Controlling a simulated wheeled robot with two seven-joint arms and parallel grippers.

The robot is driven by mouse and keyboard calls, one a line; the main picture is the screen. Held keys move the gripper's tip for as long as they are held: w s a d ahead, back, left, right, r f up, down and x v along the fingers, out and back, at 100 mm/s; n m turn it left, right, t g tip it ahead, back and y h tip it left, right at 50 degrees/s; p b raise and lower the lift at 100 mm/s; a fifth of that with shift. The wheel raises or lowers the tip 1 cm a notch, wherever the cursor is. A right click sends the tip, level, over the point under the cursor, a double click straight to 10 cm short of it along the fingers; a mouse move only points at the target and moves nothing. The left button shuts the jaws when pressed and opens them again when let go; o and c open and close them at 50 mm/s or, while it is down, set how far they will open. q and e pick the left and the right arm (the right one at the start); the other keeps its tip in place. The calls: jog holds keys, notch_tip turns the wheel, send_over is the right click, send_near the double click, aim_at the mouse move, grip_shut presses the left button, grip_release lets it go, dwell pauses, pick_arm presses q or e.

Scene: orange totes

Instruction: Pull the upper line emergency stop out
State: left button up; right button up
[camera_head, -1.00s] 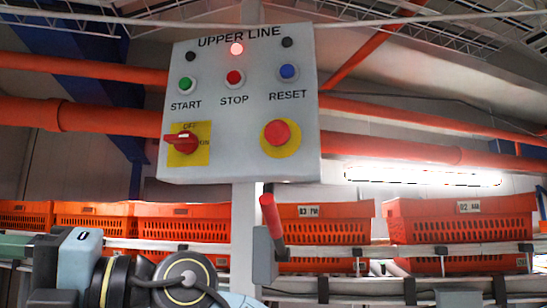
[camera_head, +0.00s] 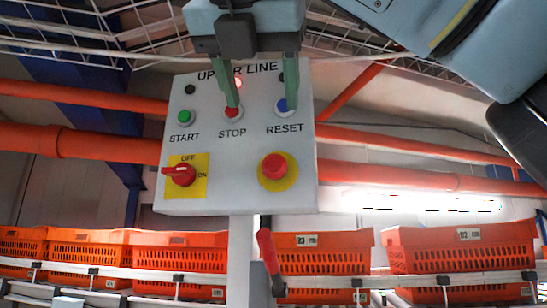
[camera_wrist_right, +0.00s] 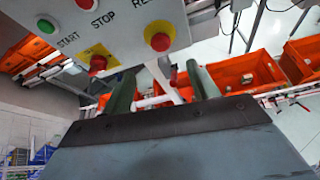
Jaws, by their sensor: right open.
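The upper line control box (camera_head: 225,195) is a white panel on a post. Its emergency stop (camera_head: 274,166) is a red mushroom button on a round yellow plate at the lower right; it also shows in the right wrist view (camera_wrist_right: 160,38). My right gripper (camera_head: 261,105) comes from above, its two green fingers apart and empty, in front of the upper part of the panel. In the head view its tips overlap the stop and reset buttons, above the emergency stop. In the wrist view the fingers (camera_wrist_right: 160,85) appear below the emergency stop, apart from it. My left gripper is out of view.
The panel also has a green start button (camera_head: 185,117), red stop button (camera_head: 232,113), blue reset button (camera_head: 284,106) and a red rotary switch (camera_head: 179,175) on yellow. A red-handled lever (camera_head: 267,250) stands below. Orange totes (camera_head: 460,258) line a rack behind.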

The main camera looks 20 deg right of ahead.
aim_at(273, 161)
jog(key=p+x, duration=0.3)
jog(key=x, duration=1)
jog(key=shift+w+d, duration=0.1)
jog(key=shift+w, duration=0.05)
jog(key=shift+c, duration=0.3)
jog(key=c, duration=1.2)
grip_shut()
